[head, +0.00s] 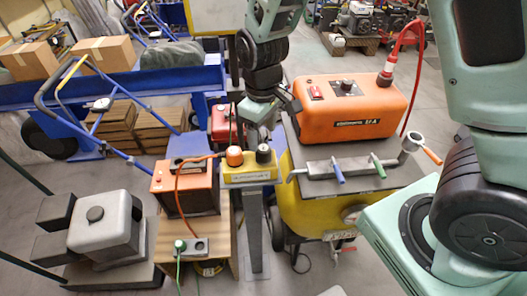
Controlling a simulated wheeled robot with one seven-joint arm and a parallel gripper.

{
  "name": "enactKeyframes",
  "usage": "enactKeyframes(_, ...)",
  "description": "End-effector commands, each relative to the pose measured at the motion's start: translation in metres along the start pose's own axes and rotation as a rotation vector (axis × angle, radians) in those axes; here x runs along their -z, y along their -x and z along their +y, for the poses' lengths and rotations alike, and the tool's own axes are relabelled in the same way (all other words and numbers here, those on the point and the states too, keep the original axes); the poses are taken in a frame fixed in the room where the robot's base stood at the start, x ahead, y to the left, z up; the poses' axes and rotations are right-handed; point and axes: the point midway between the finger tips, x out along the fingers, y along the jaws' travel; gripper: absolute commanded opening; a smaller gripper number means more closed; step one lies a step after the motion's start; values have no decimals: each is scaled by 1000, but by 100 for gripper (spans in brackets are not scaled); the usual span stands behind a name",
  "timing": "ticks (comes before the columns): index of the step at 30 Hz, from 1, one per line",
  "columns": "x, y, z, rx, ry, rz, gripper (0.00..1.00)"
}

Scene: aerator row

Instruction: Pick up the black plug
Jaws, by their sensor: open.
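The black plug (263,154) stands upright on the right part of a yellow box (250,176). An orange plug (234,156) with an orange cable stands beside it on the left of the same box. The box sits on top of a grey post (253,232). My gripper (268,122) points down just above and behind the black plug in the head view. It is open with nothing seen between its fingers. The exact gap between fingers and plug is hard to tell.
An orange unit (350,108) on a yellow machine (305,208) stands close on the right, with a red hose and a handled clamp bar. An orange box (185,187) and a wooden stand are on the left. A grey machine (105,225) and a blue trolley lie farther left.

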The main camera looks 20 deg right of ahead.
Motion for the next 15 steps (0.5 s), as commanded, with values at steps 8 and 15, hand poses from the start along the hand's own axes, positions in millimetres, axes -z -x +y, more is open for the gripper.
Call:
enactKeyframes(8,-1,-20,0,0,0,-1,64)
enactKeyframes(15,-4,-46,2,1,-2,-4,64)
